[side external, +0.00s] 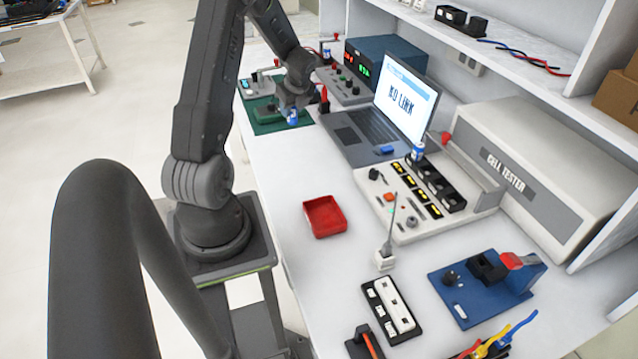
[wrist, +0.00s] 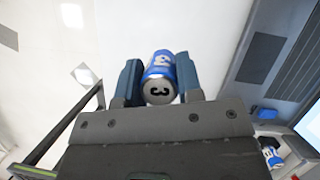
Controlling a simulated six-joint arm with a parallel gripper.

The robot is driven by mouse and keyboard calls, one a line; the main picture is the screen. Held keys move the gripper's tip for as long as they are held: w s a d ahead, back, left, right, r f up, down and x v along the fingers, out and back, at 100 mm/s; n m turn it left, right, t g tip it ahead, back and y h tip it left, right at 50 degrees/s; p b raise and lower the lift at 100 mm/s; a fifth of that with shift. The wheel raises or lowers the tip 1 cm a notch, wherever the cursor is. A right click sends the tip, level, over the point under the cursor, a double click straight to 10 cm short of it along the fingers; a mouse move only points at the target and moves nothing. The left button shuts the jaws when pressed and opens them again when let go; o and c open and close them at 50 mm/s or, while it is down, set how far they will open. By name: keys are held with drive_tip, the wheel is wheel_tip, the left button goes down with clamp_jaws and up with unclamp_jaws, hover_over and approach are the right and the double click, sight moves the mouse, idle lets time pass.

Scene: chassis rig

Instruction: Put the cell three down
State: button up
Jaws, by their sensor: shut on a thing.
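In the wrist view the cell sits between the two fingers of my gripper (wrist: 158,85). In the side view the held cell (side external: 292,117) hangs below the gripper, appearing in front of the green mat (side external: 268,124). Its exact height is hard to tell. Another blue and white cell (side external: 417,153) stands at the tester board (side external: 372,183), by the black slots. In the wrist view, a blue and white cell (wrist: 271,156) shows at the lower right.
An open laptop (side external: 365,140) reading "NO LINK" stands right of my gripper. A small blue item (side external: 387,150) lies by it. A red tray (side external: 324,216) sits nearer the front. The cell tester (side external: 525,170) and a blue fixture (side external: 470,300) are further right. Bench around the red tray is clear.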

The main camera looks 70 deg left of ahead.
drive_tip(key=s+d+n+g+h, duration=0.25)
drive_tip(key=s+d+n, duration=0.25)
drive_tip(key=d+n, duration=0.5)
drive_tip(key=s+d+n+g+h, duration=0.1)
drive_tip(key=s+d+n+h, duration=0.35)
drive_tip(key=d, duration=0.85)
drive_tip(key=n+y, duration=0.2)
approach(316, 222)
drive_tip(key=shift+s+d+r, duration=0.1)
drive_tip(key=shift+s+r, duration=0.05)
drive_tip(key=shift+s, duration=0.3)
drive_tip(key=shift+s+d+r, duration=0.1)
drive_tip(key=shift+s+r, duration=0.05)
drive_tip(key=shift+s, duration=0.35)
drive_tip(key=shift+w+f, duration=0.1)
drive_tip(key=shift+f, duration=1.95)
drive_tip(key=shift+f, duration=0.1)
drive_tip(key=o, duration=1)
drive_tip(key=shift+o, duration=0.2)
